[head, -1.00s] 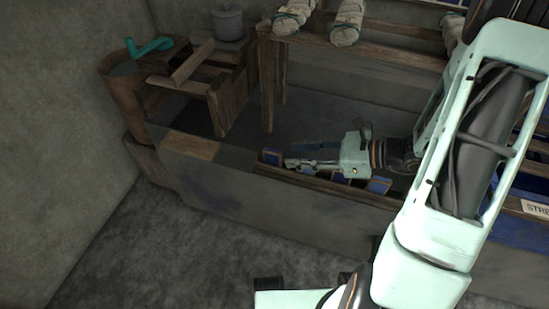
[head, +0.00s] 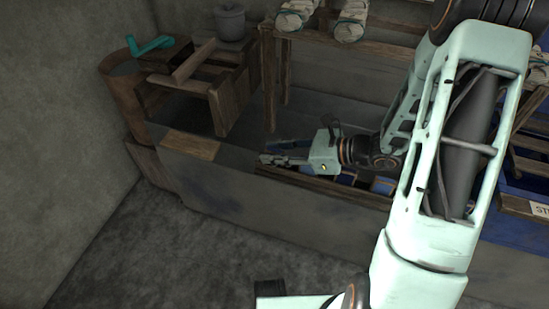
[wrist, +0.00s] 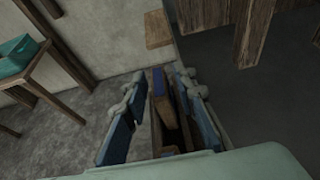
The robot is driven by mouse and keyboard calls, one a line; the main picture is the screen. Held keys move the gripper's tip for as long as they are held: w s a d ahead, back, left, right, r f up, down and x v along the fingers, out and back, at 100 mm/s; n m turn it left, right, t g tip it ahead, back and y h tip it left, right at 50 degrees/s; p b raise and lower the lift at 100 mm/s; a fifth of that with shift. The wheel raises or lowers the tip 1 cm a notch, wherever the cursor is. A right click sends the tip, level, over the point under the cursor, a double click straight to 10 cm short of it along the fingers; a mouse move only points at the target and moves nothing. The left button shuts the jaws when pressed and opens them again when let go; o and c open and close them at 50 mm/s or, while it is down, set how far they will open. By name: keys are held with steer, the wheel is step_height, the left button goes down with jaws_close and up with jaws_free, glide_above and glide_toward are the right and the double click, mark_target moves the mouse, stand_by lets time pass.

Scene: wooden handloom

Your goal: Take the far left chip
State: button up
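A wooden tray (head: 322,184) of blue chips lies along the front edge of the dark bench. My gripper (head: 266,154) is over its left end, fingers pointing left. In the wrist view my gripper (wrist: 158,80) is open, with a finger on each side of the narrow tray (wrist: 154,118). A blue chip (wrist: 159,84) shows between the fingertips at the tray's far end; I see no contact. In the head view the gripper hides this left-end chip. Other blue chips (head: 383,186) show further right in the tray, partly behind my arm.
A wooden stand (head: 225,105) and a brown barrel (head: 122,92) are at the left. A grey lidded pot (head: 229,22) and a wooden frame with wrapped bundles (head: 352,20) are behind. A light wood plate (head: 190,145) lies left of the gripper.

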jaws_close()
